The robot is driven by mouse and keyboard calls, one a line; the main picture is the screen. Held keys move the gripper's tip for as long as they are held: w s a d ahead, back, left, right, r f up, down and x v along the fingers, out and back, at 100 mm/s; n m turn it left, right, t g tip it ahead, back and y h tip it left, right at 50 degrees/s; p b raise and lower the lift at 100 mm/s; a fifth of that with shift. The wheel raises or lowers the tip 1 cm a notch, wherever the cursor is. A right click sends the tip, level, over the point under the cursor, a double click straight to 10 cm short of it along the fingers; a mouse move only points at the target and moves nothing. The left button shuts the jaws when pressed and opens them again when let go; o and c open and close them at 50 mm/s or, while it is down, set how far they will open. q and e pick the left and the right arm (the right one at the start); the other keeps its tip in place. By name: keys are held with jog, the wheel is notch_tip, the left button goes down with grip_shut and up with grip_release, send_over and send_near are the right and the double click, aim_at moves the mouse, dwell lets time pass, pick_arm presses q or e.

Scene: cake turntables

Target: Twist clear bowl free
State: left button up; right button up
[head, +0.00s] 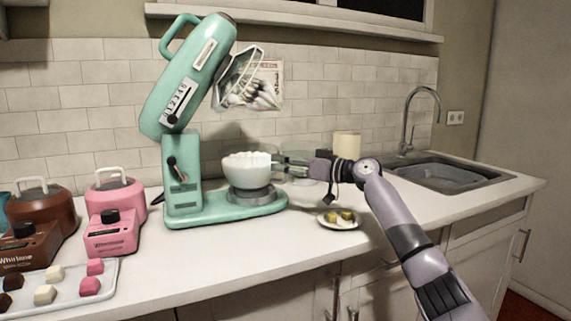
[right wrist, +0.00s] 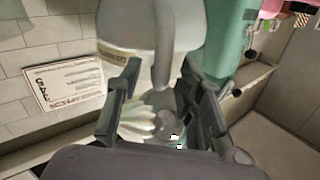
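A mint green stand mixer (head: 182,160) stands on the counter with its head tilted up. The bowl (head: 248,172), looking whitish with white peaks at its top, sits upright on the mixer's round grey seat (head: 252,194). My right gripper (head: 283,164) is at the right side of the bowl, its fingers pointing left toward it. In the right wrist view, my right gripper (right wrist: 163,100) has its fingers apart. The bowl (right wrist: 128,28) and its greyish handle (right wrist: 162,50) show there, with the handle between the fingers; contact cannot be told. My left gripper is not in view.
A small plate (head: 340,222) with yellowish pieces lies below my right forearm. A cream canister (head: 346,145) stands behind the gripper. Pink (head: 112,232) and brown (head: 36,245) appliances and a tray of cubes (head: 62,290) are at left. A sink (head: 440,174) is at right.

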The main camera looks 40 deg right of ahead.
jog(key=v, duration=1.2)
dwell(0.4)
